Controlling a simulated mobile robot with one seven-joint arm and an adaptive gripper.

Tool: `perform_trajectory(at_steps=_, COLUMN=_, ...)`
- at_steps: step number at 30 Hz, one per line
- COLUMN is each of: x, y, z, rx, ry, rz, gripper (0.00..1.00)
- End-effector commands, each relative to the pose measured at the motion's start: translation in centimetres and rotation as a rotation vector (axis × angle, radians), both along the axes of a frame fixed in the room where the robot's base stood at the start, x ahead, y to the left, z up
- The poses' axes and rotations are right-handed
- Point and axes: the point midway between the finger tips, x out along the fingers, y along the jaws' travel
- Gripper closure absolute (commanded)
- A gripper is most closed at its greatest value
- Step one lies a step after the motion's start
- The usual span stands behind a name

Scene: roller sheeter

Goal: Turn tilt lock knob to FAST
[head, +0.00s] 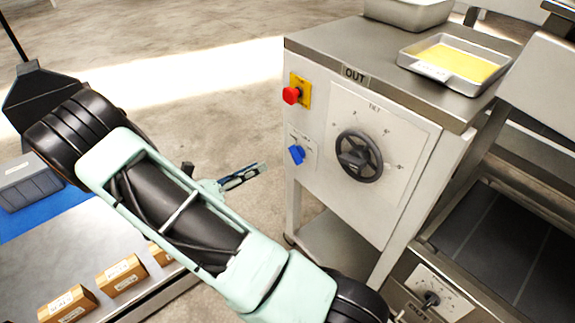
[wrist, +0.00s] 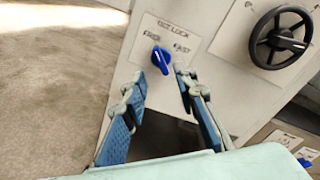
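The tilt lock knob (wrist: 161,60) is a blue knob on a small labelled white plate (wrist: 172,38) on the machine's front panel. It also shows in the head view (head: 297,154), below the red button. Two small position labels sit above it, at upper left and upper right; their words are too small to read surely. The knob's handle leans slightly off vertical; which label it points to is unclear. My gripper (wrist: 158,86) is open and empty, its blue-padded fingers apart. Its tips are just short of the knob, which shows between and beyond them. The gripper (head: 243,176) is left of the panel.
A black handwheel (head: 359,156) on the TILT dial is right of the knob. A red button (head: 291,95) on a yellow plate sits above. A tray with yellow content (head: 455,62) rests on top. Bare floor lies left of the machine; boxes (head: 122,274) are at lower left.

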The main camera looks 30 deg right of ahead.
Motion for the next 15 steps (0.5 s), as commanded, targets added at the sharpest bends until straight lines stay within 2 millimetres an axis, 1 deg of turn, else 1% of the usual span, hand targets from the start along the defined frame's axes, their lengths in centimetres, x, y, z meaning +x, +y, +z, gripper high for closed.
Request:
perform_trajectory(at_steps=1, x=-0.4, y=-0.3, z=-1.5, rx=-0.032, ry=0.044, rz=0.004, gripper=0.73)
perform_trajectory(at_steps=4, x=-0.9, y=-0.6, z=-2.4, rx=-0.073, ry=0.097, rz=0.008, gripper=0.73)
perform_trajectory(at_steps=8, x=-1.0, y=-1.1, z=-2.6, rx=-0.091, ry=0.12, rz=0.011, gripper=0.73)
perform_trajectory(at_steps=10, x=-0.9, y=-1.8, z=-2.6, rx=-0.091, ry=0.12, rz=0.009, gripper=0.73)
perform_trajectory(at_steps=14, x=-0.7, y=-3.9, z=-2.7, rx=-0.09, ry=0.119, rz=0.007, gripper=0.73)
perform_trajectory(at_steps=15, x=-0.6, y=-4.7, z=-2.7, rx=-0.09, ry=0.118, rz=0.007, gripper=0.73)
